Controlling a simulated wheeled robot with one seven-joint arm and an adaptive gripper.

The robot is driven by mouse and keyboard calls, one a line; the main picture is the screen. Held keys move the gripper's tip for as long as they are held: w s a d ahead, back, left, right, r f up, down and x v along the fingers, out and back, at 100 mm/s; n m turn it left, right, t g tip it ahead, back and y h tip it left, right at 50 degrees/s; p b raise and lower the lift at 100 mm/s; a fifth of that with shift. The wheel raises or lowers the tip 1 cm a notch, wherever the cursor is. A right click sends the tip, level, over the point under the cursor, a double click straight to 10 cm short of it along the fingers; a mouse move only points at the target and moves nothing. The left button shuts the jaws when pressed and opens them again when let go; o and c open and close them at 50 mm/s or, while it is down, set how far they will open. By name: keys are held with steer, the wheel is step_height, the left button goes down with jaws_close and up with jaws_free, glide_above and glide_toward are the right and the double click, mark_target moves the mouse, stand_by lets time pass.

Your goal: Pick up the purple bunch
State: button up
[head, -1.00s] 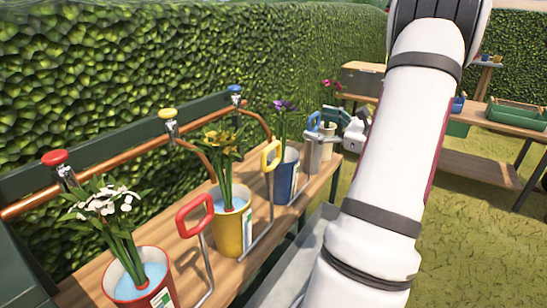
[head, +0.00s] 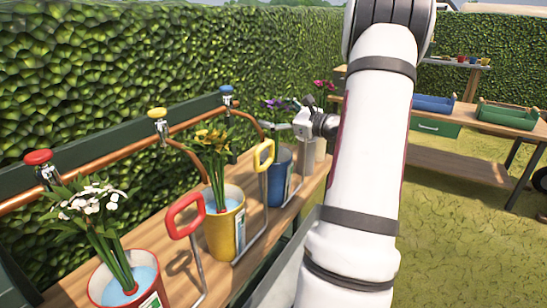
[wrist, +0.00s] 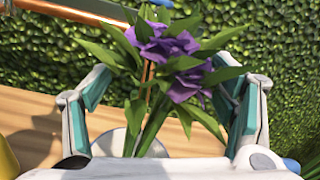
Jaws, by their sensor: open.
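The purple bunch (head: 277,103) has purple flowers and green leaves and stands in the blue bucket (head: 279,178) on the wooden bench. My gripper (head: 283,126) is at its stems from the right and partly hides it. In the wrist view, the purple bunch (wrist: 178,52) stands upright between the two spread fingers of my gripper (wrist: 160,88). The fingers are apart on either side of the stems and leaves. Some leaves overlap the fingers, so I cannot tell whether they touch. The lower stems are partly hidden by the gripper body.
A white bunch (head: 88,203) stands in a red bucket (head: 125,285), and a yellow bunch (head: 210,140) in a yellow bucket (head: 224,228). A magenta bunch (head: 322,86) is just behind. Red (head: 184,214) and yellow (head: 263,153) handles rise at the bench front. A hedge (head: 150,65) backs the bench.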

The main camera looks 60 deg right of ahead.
steer(key=shift+w, duration=0.3)
jaws_close()
step_height(320, 180, up, 10)
steer(key=p, duration=0.2)
steer(key=shift+p, duration=0.4)
step_height(320, 180, up, 11)
steer(key=p, duration=0.7)
steer(key=shift+f+p, duration=0.2)
steer(key=shift+p, duration=0.15)
